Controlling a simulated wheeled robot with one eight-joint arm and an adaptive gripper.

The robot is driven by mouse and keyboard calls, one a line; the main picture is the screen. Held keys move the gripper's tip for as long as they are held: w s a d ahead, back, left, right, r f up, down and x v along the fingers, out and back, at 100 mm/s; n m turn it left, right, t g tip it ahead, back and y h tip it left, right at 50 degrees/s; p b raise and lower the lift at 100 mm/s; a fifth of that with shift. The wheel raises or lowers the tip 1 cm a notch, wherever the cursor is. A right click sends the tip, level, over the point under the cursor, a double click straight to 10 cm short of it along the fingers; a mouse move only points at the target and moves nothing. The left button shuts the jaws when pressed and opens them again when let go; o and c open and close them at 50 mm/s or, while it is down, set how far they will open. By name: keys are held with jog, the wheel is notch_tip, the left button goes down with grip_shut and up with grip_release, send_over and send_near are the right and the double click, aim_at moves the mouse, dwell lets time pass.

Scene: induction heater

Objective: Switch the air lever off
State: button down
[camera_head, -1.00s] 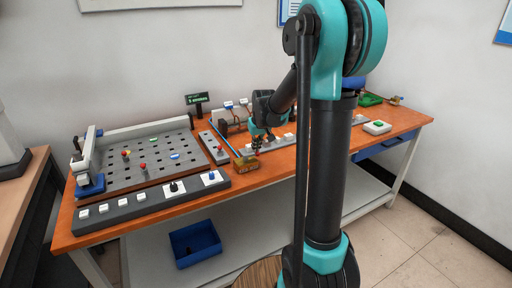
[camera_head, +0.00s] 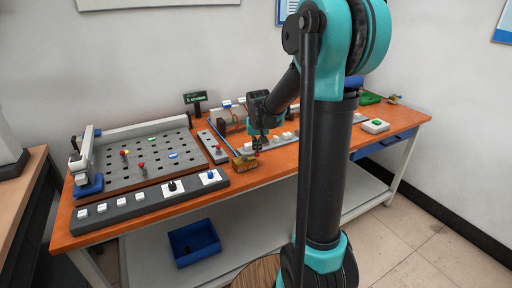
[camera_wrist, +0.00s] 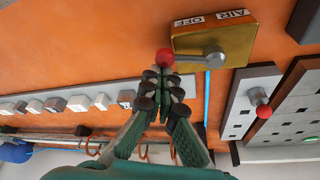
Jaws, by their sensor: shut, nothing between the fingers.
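The air valve is a brass box (camera_wrist: 215,38) with upside-down "AIR" and "OFF" labels on its top in the wrist view. Its grey lever (camera_wrist: 195,58) runs left from a pivot on the box and ends in a red ball knob (camera_wrist: 165,57) beyond the box edge. My gripper (camera_wrist: 162,77) is shut and empty, its fingertips close beside the knob. I cannot tell whether they touch it. In the head view the brass box (camera_head: 245,164) sits near the front edge of the orange bench, with my gripper (camera_head: 258,149) just behind and right of it.
A row of white switches (camera_wrist: 70,103) lies left of the gripper in the wrist view. Grey panels with a red-knobbed lever (camera_wrist: 262,108) stand to the right. A blue tube (camera_wrist: 207,95) runs between. In the head view, a perforated board (camera_head: 140,160) fills the bench's left side.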

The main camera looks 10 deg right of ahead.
jog(key=s+m, duration=0.1)
jog(key=m, duration=0.1)
jog(key=s+m+h, duration=0.1)
jog(key=shift+m, duration=0.4)
jog(key=s+m, duration=0.1)
jog(key=m, duration=0.1)
jog(key=s+m+g+h, duration=0.1)
jog(key=m, duration=0.1)
jog(key=shift+s+a+m, duration=0.1)
jog(key=shift+a+m, duration=0.1)
jog(key=shift+m, duration=0.1)
jog(key=s+m, duration=0.1)
jog(key=m, duration=0.1)
jog(key=a+m+g+h, duration=0.1)
jog(key=m, duration=0.1)
jog(key=shift+s+a+g, duration=0.1)
jog(key=shift+s+g, duration=0.2)
jog(key=shift+s, duration=0.1)
jog(key=shift+s+a, duration=0.35)
jog(key=shift+a, duration=0.05)
jog(key=shift+s+a, duration=0.1)
jog(key=shift+a, duration=0.05)
